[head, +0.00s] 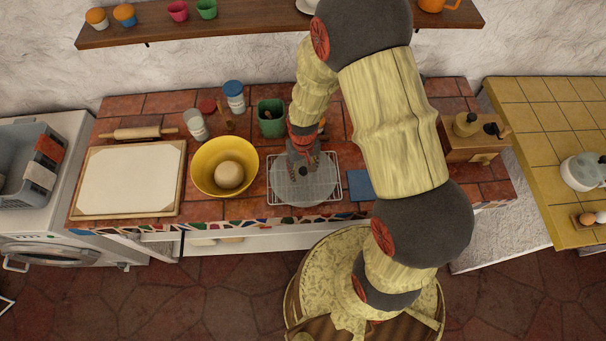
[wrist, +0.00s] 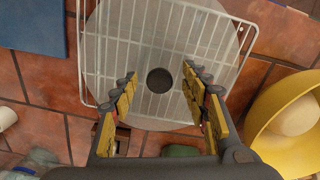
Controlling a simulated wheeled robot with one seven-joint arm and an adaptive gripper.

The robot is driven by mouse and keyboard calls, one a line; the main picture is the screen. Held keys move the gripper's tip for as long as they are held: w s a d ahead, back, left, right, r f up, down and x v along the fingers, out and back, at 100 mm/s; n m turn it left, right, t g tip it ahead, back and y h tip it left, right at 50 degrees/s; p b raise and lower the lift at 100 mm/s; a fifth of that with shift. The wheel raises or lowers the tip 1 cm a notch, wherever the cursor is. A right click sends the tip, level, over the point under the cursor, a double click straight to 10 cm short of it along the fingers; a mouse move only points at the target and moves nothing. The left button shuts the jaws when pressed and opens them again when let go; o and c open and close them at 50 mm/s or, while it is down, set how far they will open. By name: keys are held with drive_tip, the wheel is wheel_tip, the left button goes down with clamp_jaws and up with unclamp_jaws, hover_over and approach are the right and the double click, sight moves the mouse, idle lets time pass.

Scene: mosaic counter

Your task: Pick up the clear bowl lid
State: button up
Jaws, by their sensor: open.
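The clear bowl lid (head: 305,192) is a round see-through disc with a small dark knob at its centre. It lies flat over a white wire rack (head: 336,188) on the tiled counter. The lid (wrist: 120,52) and its knob also show in the wrist view, with the rack's bars visible through it. My gripper (wrist: 160,76) is open and empty, pointing down above the lid. In the wrist view the knob appears between its two fingers, and I cannot tell the height gap. In the head view my gripper (head: 303,160) partly hides the lid's far part.
A yellow bowl (head: 203,160) with a dough ball stands left of the rack. A blue mat (head: 360,184) lies right of it. A green cup (head: 270,118) and jars stand behind. A pastry board (head: 130,180) is at left, a wooden grinder (head: 472,138) at right.

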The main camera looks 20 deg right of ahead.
drive_tip(key=shift+f, duration=0.5)
drive_tip(key=shift+c, duration=0.4)
clamp_jaws()
